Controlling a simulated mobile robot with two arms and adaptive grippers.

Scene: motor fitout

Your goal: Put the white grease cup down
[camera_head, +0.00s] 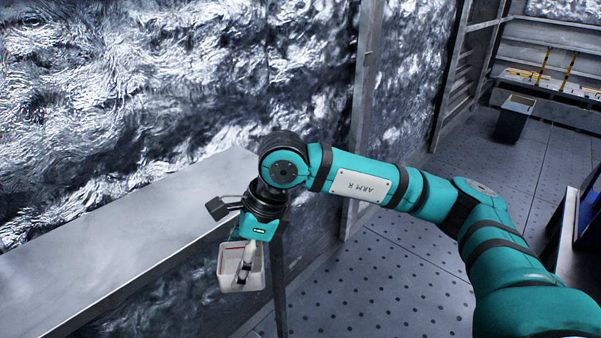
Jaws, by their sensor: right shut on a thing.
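The white grease cup (228,272) is a small open square cup with a red line inside its far wall. My right gripper (245,272) points down at it and is shut on it, with a finger reaching inside the cup. The cup appears beside the front edge of the grey metal shelf (120,245); I cannot tell whether it touches anything below. My left gripper is not in view.
The grey shelf along the crinkled foil wall (150,80) is bare. A thin dark post (279,290) stands by the shelf's right end. A dark bin (513,122) stands on the perforated floor, near racks at the upper right. A blue container edge (587,215) shows at the right.

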